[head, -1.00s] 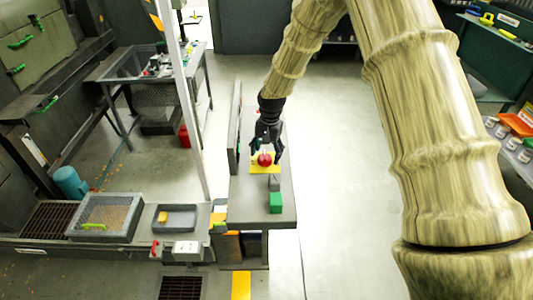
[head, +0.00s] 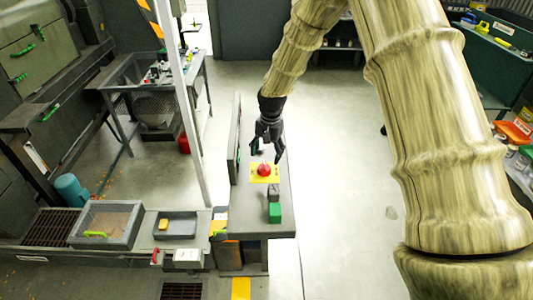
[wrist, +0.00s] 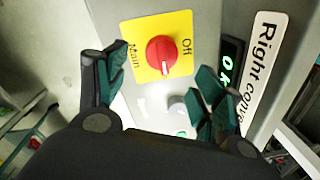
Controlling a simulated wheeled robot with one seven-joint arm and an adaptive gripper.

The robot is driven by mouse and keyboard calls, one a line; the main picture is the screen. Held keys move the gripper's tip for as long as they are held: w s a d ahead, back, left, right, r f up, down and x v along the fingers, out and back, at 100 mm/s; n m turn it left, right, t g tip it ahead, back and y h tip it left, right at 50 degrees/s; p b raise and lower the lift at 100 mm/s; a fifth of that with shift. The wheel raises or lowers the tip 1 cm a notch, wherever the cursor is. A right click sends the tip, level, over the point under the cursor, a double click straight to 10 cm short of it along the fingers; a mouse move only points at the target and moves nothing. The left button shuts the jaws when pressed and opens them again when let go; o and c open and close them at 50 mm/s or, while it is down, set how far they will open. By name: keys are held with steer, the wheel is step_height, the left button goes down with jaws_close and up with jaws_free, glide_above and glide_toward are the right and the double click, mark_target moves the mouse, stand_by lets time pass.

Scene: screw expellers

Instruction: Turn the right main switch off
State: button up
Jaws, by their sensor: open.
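The right main switch is a red round knob (head: 264,170) on a yellow plate (head: 273,179), on top of a grey cabinet. In the wrist view, the red knob (wrist: 161,52) has a white mark near its lower edge. The yellow plate (wrist: 139,31) carries "Main" on the left and "Off" on the right. My gripper (head: 266,154) is open and empty just behind the knob in the head view. In the wrist view, my gripper's dark green fingers (wrist: 160,72) stand apart on either side of the knob, not visibly touching it.
Beside the switch are a green-lit display (wrist: 229,65) and a white "Right conve..." label (wrist: 262,62). A grey knob (wrist: 178,106) is near the plate.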

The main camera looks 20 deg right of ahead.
steer(key=shift+s+d+r+p, duration=0.15)
steer(key=shift+r+p, duration=1.2)
steer(key=shift+r, duration=1.2)
step_height(320, 180, up, 12)
steer(key=shift+s+d, duration=0.3)
steer(key=shift+d, duration=0.05)
